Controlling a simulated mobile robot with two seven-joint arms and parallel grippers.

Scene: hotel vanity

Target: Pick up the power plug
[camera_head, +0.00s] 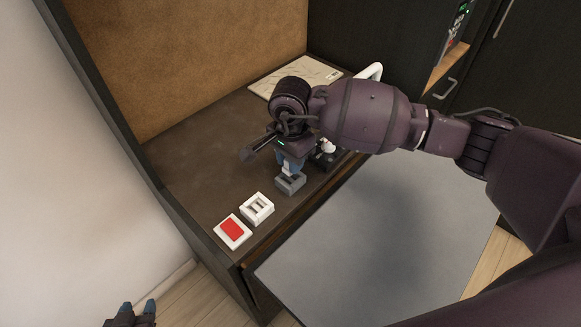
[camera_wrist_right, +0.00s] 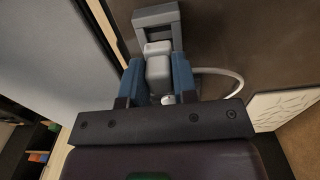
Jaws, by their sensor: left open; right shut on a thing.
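The power plug (camera_wrist_right: 158,68) is a pale grey-white block. In the right wrist view it sits between the two blue fingers of my right gripper (camera_wrist_right: 157,82), which is shut on it. Its far end is at the opening of a grey block-like holder (camera_wrist_right: 155,14); I cannot tell whether it is inside or just above. In the head view my right gripper (camera_head: 291,164) is over the same grey holder (camera_head: 290,184), and the plug is mostly hidden by the fingers. My left gripper (camera_head: 134,312) is open and empty at the bottom left, off the counter.
A white socket-like block (camera_head: 257,208) and a white plate with a red face (camera_head: 232,231) lie toward the counter's near corner. A patterned board (camera_head: 296,76) lies at the back. A small dark item (camera_head: 326,155) stands right of my right gripper.

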